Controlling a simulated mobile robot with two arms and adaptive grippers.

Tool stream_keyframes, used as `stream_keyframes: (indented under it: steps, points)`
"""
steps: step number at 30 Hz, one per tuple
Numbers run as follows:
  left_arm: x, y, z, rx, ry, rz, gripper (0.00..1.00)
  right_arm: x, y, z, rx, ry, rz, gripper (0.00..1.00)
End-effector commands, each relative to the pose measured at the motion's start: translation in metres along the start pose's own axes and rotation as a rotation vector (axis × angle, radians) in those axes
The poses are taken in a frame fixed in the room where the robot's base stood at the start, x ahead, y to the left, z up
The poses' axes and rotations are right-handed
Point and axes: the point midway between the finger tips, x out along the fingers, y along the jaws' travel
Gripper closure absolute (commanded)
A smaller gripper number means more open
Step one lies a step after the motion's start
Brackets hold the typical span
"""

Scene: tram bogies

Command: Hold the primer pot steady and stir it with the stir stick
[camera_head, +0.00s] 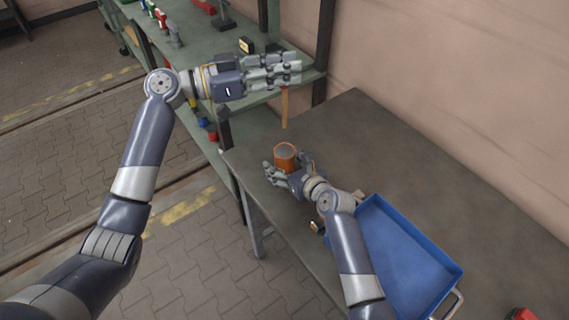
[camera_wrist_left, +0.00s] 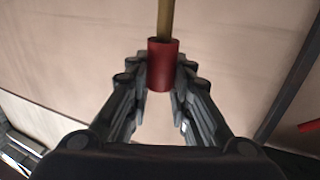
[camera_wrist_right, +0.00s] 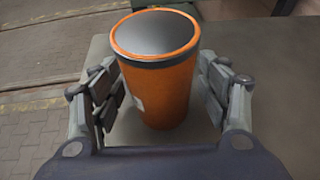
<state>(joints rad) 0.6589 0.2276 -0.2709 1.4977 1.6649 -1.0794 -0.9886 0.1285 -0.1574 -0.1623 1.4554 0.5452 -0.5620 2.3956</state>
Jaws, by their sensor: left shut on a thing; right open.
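The primer pot (camera_head: 285,161) is orange with a grey top and stands upright on the dark bench. My right gripper (camera_head: 284,172) is open, with a finger on each side of the pot; the right wrist view shows the pot (camera_wrist_right: 160,88) between the fingers (camera_wrist_right: 165,100), with small gaps visible. My left gripper (camera_head: 290,70) is shut on the stir stick (camera_head: 284,106), which hangs down with its lower end apart from the pot. In the left wrist view the stick's red part (camera_wrist_left: 161,66) is between the fingertips (camera_wrist_left: 160,75), with a tan shaft beyond.
A blue tray (camera_head: 405,262) lies on the bench (camera_head: 400,140) right of my right forearm. A green shelf unit (camera_head: 205,45) with several small tools stands at the back left. The bench behind the pot is clear up to the wall.

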Motion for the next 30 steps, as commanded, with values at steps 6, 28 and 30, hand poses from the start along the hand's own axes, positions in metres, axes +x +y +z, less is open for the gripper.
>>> stream_keyframes:
  steps: [6,28,30]
  points:
    - [0.0,0.0,0.0,0.0,0.0,0.0,0.98,0.0,0.0,0.0,0.0,0.0,0.0,0.31]
    - [0.0,-0.001,0.041,0.001,0.0,0.0,0.98,0.0,0.0,-0.001,0.0,0.001,0.001,0.86]
    - [0.0,-0.001,0.044,0.0,0.0,0.0,0.98,0.0,0.0,-0.001,0.0,0.001,0.001,0.86]
